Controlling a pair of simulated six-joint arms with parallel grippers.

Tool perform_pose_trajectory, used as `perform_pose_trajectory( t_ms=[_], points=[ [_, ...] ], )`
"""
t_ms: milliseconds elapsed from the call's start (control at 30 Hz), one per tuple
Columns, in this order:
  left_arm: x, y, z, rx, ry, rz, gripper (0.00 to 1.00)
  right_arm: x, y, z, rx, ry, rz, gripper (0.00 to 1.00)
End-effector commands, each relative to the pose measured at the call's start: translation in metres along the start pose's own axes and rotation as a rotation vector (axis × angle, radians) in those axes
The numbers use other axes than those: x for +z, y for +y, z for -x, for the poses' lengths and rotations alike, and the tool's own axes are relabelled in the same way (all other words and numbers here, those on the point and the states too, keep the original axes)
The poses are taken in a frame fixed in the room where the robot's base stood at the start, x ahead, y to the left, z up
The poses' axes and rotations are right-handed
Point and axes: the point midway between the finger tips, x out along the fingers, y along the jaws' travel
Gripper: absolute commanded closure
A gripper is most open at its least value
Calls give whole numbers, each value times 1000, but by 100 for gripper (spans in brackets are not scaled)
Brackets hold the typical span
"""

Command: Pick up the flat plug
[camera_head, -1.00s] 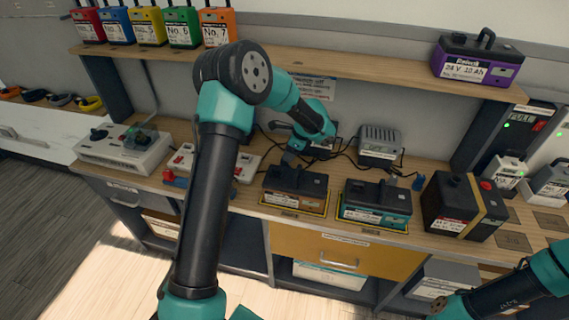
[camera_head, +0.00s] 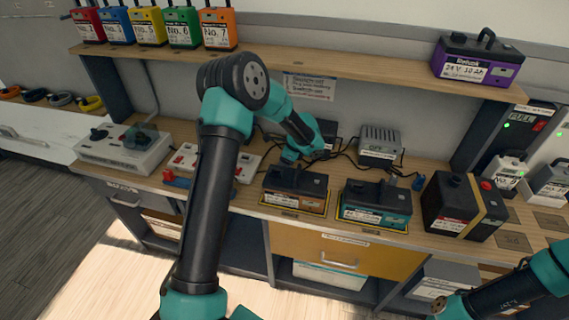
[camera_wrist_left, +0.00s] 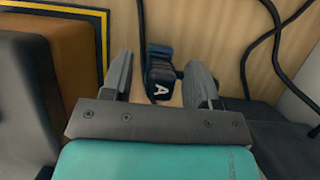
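A dark plug (camera_wrist_left: 160,78) with blue edging and a white letter A lies on the wooden bench in the left wrist view, with a black cable running up from it. Its exact shape is hard to tell from above. My left gripper (camera_wrist_left: 159,75) is open, with one finger on each side of the plug and visible gaps to it. In the head view my left gripper (camera_head: 288,158) is low over the bench, just behind the orange-brown battery (camera_head: 296,187); the plug is hidden there. My right gripper is out of view; only part of that arm shows at bottom right.
A teal battery (camera_head: 375,205) and a larger black battery (camera_head: 462,206) stand to the right. A grey box (camera_head: 379,146) with black cables is behind. A shelf (camera_head: 330,66) runs above the bench.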

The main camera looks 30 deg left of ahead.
Motion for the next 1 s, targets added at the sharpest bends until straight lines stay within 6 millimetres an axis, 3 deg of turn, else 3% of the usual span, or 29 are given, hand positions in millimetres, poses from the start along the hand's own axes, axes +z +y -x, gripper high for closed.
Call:
perform_pose_trajectory(
  t_ms=[67,533,833,1000],
  points=[
    [0,0,0,0,0,0,53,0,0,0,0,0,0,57],
    [0,0,0,0,0,0,98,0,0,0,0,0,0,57],
    [1,0,3,-1,0,0,99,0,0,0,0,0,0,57],
    [7,-1,17,-2,0,1,99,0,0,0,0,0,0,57]
  ],
)
